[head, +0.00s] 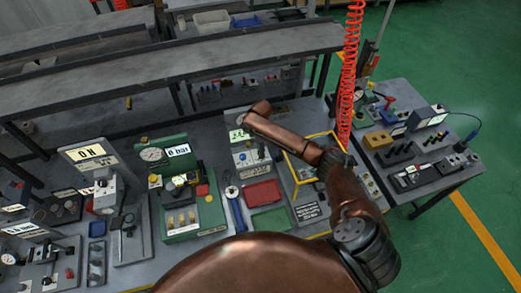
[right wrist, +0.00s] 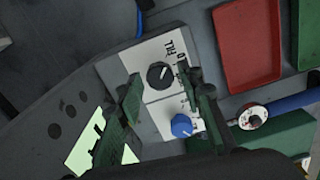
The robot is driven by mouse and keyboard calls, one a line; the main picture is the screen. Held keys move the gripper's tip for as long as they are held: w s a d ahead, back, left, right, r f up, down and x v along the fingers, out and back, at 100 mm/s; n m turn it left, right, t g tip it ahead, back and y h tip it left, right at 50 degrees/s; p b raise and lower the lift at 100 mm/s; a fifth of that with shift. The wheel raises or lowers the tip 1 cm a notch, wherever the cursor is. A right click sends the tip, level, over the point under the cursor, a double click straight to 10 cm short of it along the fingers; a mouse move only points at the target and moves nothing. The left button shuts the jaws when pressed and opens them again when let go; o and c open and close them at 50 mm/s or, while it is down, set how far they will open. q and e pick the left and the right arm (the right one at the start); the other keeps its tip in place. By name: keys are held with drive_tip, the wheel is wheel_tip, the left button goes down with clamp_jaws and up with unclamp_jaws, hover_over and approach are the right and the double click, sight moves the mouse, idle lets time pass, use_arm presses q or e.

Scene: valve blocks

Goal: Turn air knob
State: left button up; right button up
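A grey panel unit (right wrist: 155,95) lies below my right gripper in the right wrist view. It carries a black knob (right wrist: 160,75) with a white pointer line, beside "FILL" lettering, and a blue knob (right wrist: 182,126). My right gripper (right wrist: 162,84) is open, with one finger on each side of the knobs. The black knob shows between the fingertips, and the blue knob is close to the right finger. I cannot tell any contact. In the head view the unit (head: 246,158) stands mid-bench, under the end of my right arm. My left gripper is out of view.
A red tray (head: 261,194) and a green tray (head: 271,220) lie near the unit. A green gauge station (head: 184,192) stands to its left. A yellow-framed box (head: 301,178) and a red coiled hose (head: 348,75) are to the right, close to my arm.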

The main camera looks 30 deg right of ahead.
clamp_jaws()
drive_tip(key=shift+r+m+p, duration=0.15)
drive_tip(key=shift+m+p, duration=0.55)
drive_tip(key=shift+p, duration=0.35)
drive_tip(key=m+p, duration=0.3)
drive_tip(key=shift+m+p, duration=1.85)
drive_tip(key=shift+m, duration=0.35)
drive_tip(key=shift+w, duration=0.1)
drive_tip(key=shift+o, duration=1.4)
unclamp_jaws()
